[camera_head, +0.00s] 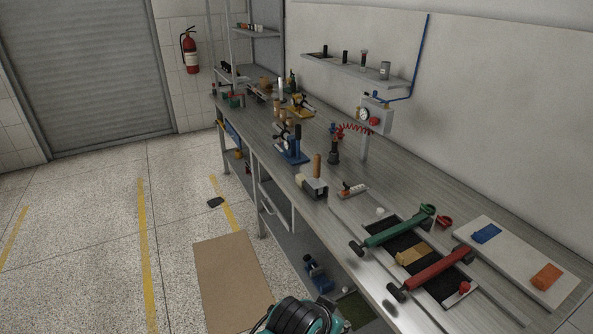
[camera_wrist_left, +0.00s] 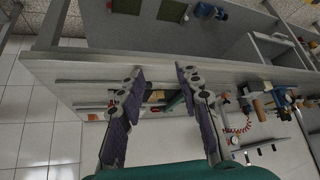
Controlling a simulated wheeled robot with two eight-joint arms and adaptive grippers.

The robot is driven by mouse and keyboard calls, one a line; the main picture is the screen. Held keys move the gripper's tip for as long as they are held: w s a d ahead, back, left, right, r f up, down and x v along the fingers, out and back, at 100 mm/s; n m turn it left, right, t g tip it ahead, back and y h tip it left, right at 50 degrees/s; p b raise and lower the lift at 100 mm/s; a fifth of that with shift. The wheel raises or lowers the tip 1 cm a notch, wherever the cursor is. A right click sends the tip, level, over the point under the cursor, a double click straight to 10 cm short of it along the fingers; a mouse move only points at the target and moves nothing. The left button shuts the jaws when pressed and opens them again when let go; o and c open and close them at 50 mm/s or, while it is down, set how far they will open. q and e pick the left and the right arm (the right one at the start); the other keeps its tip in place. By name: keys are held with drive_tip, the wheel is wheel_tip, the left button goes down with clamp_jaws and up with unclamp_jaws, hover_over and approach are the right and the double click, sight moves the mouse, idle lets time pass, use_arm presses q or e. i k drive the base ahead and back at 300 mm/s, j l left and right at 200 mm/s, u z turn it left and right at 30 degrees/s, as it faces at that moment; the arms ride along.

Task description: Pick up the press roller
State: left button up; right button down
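A tool with an upright wooden handle (camera_head: 317,166) and a pale, dark-sided head (camera_head: 313,187) stands near the bench's front edge in the head view. It may be the press roller, but I cannot tell for sure. A green bar (camera_head: 394,231) and a red bar (camera_head: 436,272), both with black ends, lie across a flat frame to its right. My left gripper (camera_wrist_left: 160,73) is open in the left wrist view, with nothing between its fingers. The bench front lies beyond the fingertips. The right gripper is out of view.
A blue press (camera_head: 291,146) and other tools stand farther along the bench (camera_head: 262,148). A white board (camera_head: 515,262) with blue and orange pieces lies at the right. A gauge (camera_head: 364,115) with a red coiled hose rises at the back.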

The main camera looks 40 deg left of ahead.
sight(316, 183)
drive_tip(key=i+j+z, duration=0.2)
drive_tip(key=j, duration=1.2)
drive_tip(key=j+z, duration=0.2)
drive_tip(key=j, duration=1.25)
